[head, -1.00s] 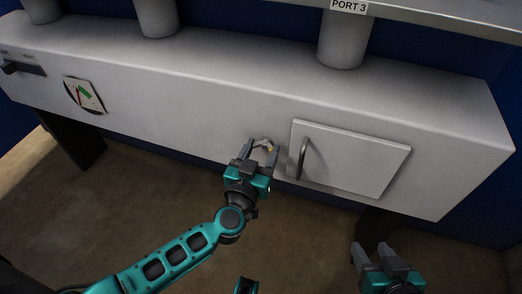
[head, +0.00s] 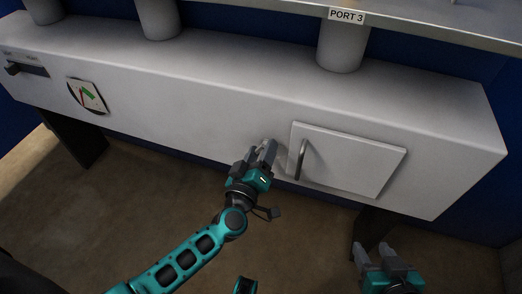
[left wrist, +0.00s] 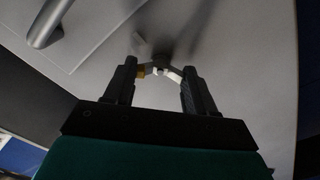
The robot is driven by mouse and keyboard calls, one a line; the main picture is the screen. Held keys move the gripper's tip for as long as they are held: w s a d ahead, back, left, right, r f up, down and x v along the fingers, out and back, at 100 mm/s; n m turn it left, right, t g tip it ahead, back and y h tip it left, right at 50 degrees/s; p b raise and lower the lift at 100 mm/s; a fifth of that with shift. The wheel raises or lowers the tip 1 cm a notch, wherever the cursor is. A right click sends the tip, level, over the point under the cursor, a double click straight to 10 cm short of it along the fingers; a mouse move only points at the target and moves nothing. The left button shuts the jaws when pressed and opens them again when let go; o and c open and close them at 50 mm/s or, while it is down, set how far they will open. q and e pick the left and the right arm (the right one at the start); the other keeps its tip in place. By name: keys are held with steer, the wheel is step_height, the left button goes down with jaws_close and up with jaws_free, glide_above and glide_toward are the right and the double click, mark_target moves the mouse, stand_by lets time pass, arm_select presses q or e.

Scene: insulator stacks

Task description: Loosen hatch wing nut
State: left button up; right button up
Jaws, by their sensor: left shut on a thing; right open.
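The hatch door (head: 350,158) is a pale square panel, shut, on the front of the long grey box, with a bar handle (head: 302,160) at its left edge. The wing nut (left wrist: 163,70) sits on the box face beside the hatch, with light wings and a yellowish patch. My left gripper (head: 264,150) is shut on the wing nut and mostly hides it in the head view. In the left wrist view, the fingers lie on either side of the nut. My right gripper (head: 374,248) is open and empty, low at the right, away from the box.
A round gauge (head: 87,95) with green and red marks and a switch lever (head: 14,68) are on the left of the box. Grey columns (head: 342,46) rise from its top, under a PORT 3 label (head: 346,15). The floor in front is clear.

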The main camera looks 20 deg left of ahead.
arm_select(q)
steer(key=shift+n+b, duration=0.65)
steer(key=shift+n, duration=4.45)
arm_select(e)
steer(key=shift+w+a+f, duration=0.1)
steer(key=shift+a+f, duration=0.05)
steer(key=shift+a, duration=0.1)
arm_select(q)
steer(key=o, duration=1)
steer(key=shift+o, duration=0.2)
steer(key=shift+s, duration=0.1)
